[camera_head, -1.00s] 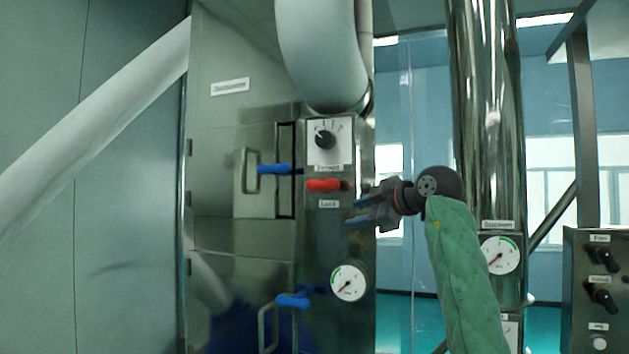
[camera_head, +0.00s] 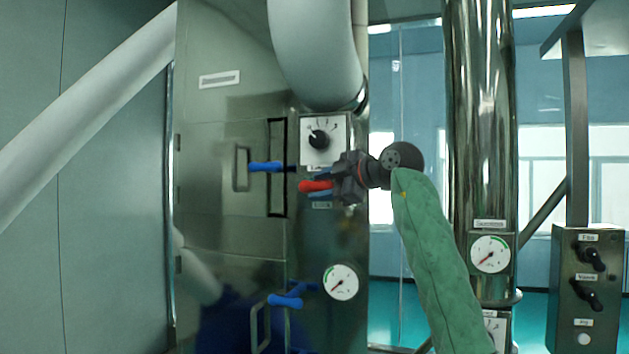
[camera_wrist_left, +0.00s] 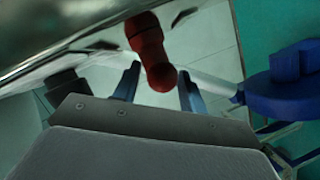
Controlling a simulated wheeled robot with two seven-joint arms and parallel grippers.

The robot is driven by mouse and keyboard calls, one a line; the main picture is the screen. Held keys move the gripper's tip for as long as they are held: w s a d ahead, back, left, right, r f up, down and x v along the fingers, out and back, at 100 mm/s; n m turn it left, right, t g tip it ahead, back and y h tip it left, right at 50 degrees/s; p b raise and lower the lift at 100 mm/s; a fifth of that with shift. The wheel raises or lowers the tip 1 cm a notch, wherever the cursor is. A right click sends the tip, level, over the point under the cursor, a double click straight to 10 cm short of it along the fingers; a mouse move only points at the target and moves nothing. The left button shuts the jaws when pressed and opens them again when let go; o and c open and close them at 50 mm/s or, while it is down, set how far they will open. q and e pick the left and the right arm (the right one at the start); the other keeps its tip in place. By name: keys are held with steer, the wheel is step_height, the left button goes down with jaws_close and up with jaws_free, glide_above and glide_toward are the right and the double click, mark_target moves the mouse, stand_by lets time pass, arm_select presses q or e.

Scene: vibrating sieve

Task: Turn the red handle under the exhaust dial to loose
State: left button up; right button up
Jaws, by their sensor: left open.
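The red handle (camera_head: 313,186) sticks out from the steel panel below the exhaust dial (camera_head: 319,139), a white plate with a black knob. It lies roughly level, pointing left in the head view. A small label (camera_head: 321,205) sits under it, partly covered. My left gripper (camera_head: 322,182) is at the handle's right part and hides it there. In the left wrist view the red handle (camera_wrist_left: 154,62) stands between the two blue-tipped fingers (camera_wrist_left: 158,88). They are open, with gaps to the handle on both sides. My right gripper is in neither view.
A blue latch handle (camera_head: 266,167) sits left of the red one, and another blue handle (camera_head: 285,300) sits lower. A round gauge (camera_head: 340,282) is below. A thick pale hose (camera_head: 318,55) hangs above the dial. A steel pipe (camera_head: 478,110) stands to the right.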

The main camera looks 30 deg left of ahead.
arm_select(q)
steer(key=shift+p+x, duration=0.4)
steer(key=shift+x, duration=0.8)
